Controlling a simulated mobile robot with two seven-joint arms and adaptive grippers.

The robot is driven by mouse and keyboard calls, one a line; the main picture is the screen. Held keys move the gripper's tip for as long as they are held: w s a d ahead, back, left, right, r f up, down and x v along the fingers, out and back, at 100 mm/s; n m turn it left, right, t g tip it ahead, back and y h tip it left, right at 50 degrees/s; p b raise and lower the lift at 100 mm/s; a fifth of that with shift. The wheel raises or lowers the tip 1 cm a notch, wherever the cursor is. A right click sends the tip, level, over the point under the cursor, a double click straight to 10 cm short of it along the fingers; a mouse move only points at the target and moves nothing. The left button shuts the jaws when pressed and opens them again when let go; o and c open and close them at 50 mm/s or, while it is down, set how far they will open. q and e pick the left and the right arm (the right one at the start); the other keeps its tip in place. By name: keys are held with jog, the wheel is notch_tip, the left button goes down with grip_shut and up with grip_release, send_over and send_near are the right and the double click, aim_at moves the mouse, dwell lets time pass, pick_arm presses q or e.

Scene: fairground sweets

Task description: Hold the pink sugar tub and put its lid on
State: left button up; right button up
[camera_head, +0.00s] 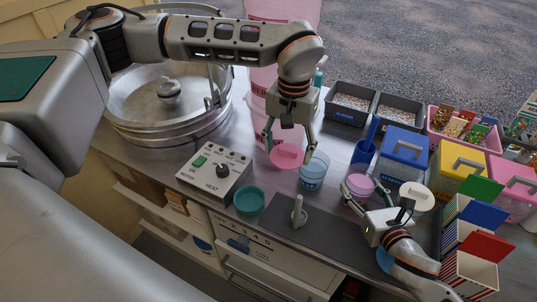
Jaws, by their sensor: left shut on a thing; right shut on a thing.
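The pink lid (284,160) is a flat round disc with a small raised grip. My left gripper (288,148) reaches down over the middle of the counter and is shut on the lid, holding it in the air. The pink sugar tub (359,188) is a small round tub with a paler pink opening facing up, to the right of the lid. My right gripper (364,203) is shut on the tub from its near side. The lid is apart from the tub. Part of the tub's near wall is hidden by the gripper.
A clear blue tub (313,172) stands between lid and pink tub. A teal bowl (249,200), heat control box (214,172) and metal pan (125,112) are left. A blue-lidded bin (404,144), yellow-lidded bin (459,162) and striped boxes (470,272) crowd the right. The dark mat (322,232) has free room.

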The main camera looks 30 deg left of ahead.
pick_arm(q)
jog(key=w+d+r+n, duration=0.1)
jog(key=w+d, duration=0.3)
jog(key=d, duration=0.6)
jog(key=w+d+r+n, duration=0.1)
jog(key=w+d+r, duration=0.15)
jog(key=d, duration=0.65)
notch_tip(320, 180, down, 7)
jog(key=shift+w, duration=0.35)
jog(key=shift+d+f, duration=0.1)
jog(key=shift+f, duration=0.1)
dwell(0.5)
jog(key=o, duration=1)
jog(key=shift+o, duration=0.3)
jog(key=o, duration=0.4)
